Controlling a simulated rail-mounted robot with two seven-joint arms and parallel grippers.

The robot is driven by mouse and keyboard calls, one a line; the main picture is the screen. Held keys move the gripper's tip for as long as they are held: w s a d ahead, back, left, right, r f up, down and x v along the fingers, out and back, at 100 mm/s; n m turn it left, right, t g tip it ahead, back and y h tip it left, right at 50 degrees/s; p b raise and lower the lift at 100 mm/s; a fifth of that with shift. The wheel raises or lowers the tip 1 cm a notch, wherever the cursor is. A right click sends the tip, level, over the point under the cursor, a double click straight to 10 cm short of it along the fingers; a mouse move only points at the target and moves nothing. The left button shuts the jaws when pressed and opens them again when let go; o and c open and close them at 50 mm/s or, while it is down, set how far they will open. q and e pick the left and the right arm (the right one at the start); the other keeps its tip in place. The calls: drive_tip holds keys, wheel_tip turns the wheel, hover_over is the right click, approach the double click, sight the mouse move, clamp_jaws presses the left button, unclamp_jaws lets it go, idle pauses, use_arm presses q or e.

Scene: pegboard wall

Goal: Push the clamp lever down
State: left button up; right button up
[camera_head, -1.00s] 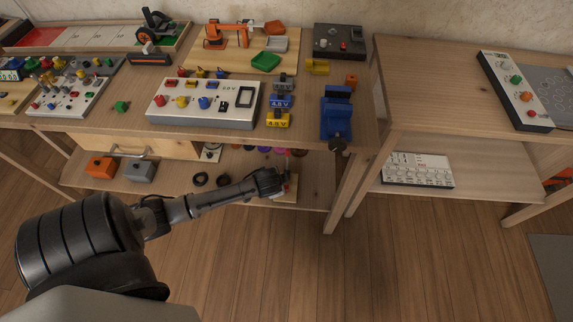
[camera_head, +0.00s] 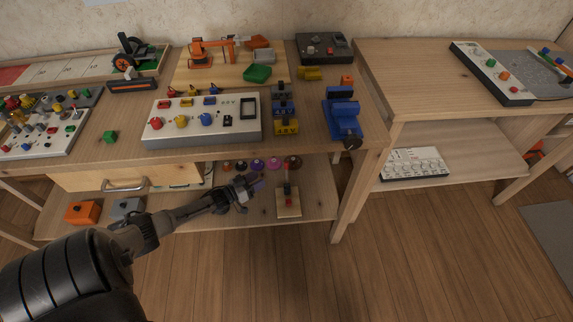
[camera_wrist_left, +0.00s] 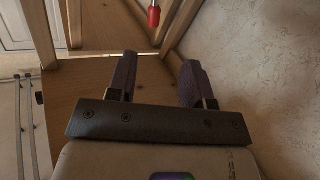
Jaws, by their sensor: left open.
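The toggle clamp stands on a small wooden base (camera_head: 289,211) on the lower shelf. Its red-handled lever (camera_head: 287,188) looks roughly upright in the head view, though it is small there. The red tip of the lever (camera_wrist_left: 153,16) also shows at the top edge of the left wrist view, beyond the fingers. My left gripper (camera_head: 253,184) is open and empty, to the left of the clamp and apart from it. Its two dark purple fingers (camera_wrist_left: 157,78) are spread in the wrist view. My right gripper is not in view.
The table top (camera_head: 350,95) overhangs the shelf, with a blue vise (camera_head: 343,116) and a control box (camera_head: 200,125) on it. Several coloured knobs (camera_head: 257,165) lie behind my gripper. A table leg (camera_head: 349,204) stands right of the clamp.

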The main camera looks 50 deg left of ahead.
sight(287, 164)
use_arm(q)
drive_tip(key=shift+n, duration=0.3)
drive_tip(key=shift+w+d+r+b, duration=0.15)
drive_tip(key=shift+w+b, duration=1.1)
drive_tip(key=shift+w, duration=1.05)
drive_tip(key=shift+w+d+r+b, duration=0.15)
drive_tip(key=shift+w+b, duration=1.1)
drive_tip(key=shift+w, duration=1)
drive_tip(key=shift+w+d+b, duration=0.15)
drive_tip(key=shift+w+b, duration=1.1)
drive_tip(key=shift+w, duration=1.05)
drive_tip(key=shift+c, duration=0.5)
clamp_jaws()
